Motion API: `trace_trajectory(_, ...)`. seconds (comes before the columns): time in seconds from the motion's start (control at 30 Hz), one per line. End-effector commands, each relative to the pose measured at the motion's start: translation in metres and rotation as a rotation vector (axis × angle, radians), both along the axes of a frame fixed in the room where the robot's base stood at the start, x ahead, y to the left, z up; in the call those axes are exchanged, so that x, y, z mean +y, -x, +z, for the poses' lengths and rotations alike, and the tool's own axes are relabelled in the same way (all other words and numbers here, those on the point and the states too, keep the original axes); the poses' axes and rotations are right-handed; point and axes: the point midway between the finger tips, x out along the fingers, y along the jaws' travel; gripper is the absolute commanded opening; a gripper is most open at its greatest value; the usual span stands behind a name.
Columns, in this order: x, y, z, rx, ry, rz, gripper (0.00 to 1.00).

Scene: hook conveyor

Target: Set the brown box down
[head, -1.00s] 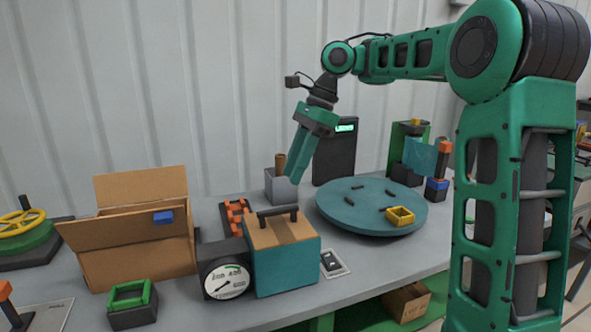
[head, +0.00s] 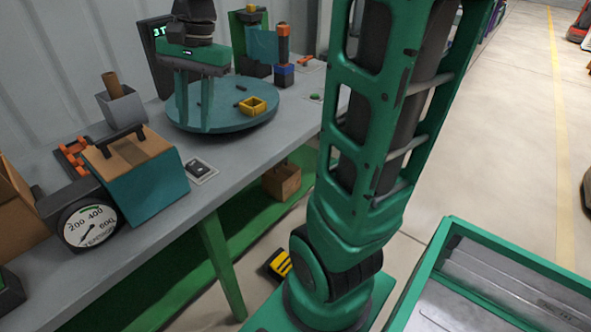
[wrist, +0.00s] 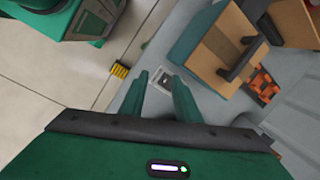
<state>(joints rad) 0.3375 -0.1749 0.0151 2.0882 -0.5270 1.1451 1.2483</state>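A small brown box (head: 281,180) sits on the green lower shelf under the workbench, partly behind my arm. My gripper (head: 195,126) is up above the bench, in front of the round blue-grey turntable in the head view, well apart from this box. In the wrist view the two fingers of my gripper (wrist: 157,80) stand apart with nothing between them. Another brown cardboard box (head: 12,215), larger and open, stands on the bench at the left edge, mostly cut off.
A teal and tan case (head: 155,190) with a dark handle stands beside a round gauge (head: 88,225). The turntable (head: 225,115) carries a yellow block (head: 252,106) and small dark pieces. A switch plate (head: 200,171) lies near the bench edge. A green-rimmed tray (head: 490,275) is at lower right.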

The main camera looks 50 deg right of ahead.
Motion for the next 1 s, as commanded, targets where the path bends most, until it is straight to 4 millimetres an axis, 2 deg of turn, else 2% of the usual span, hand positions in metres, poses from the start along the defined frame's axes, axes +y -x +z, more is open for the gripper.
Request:
trace_trajectory(0.03, -0.008, 0.017, -0.008, -0.008, 0.02, 0.035, 0.29)
trace_trajectory(0.17, -0.033, 0.06, -0.03, -0.021, 0.077, 0.147, 0.29)
trace_trajectory(0.3, -0.058, 0.112, -0.057, -0.015, 0.131, 0.278, 0.29)
trace_trajectory(0.5, -0.082, 0.177, -0.091, 0.014, 0.177, 0.441, 0.29)
trace_trajectory(0.6, -0.088, 0.196, -0.1, 0.026, 0.188, 0.492, 0.29)
trace_trajectory(0.63, -0.089, 0.2, -0.102, 0.028, 0.188, 0.501, 0.33)
trace_trajectory(0.7, -0.091, 0.206, -0.105, 0.032, 0.191, 0.518, 0.33)
trace_trajectory(1.0, -0.092, 0.207, -0.105, 0.033, 0.192, 0.525, 0.33)
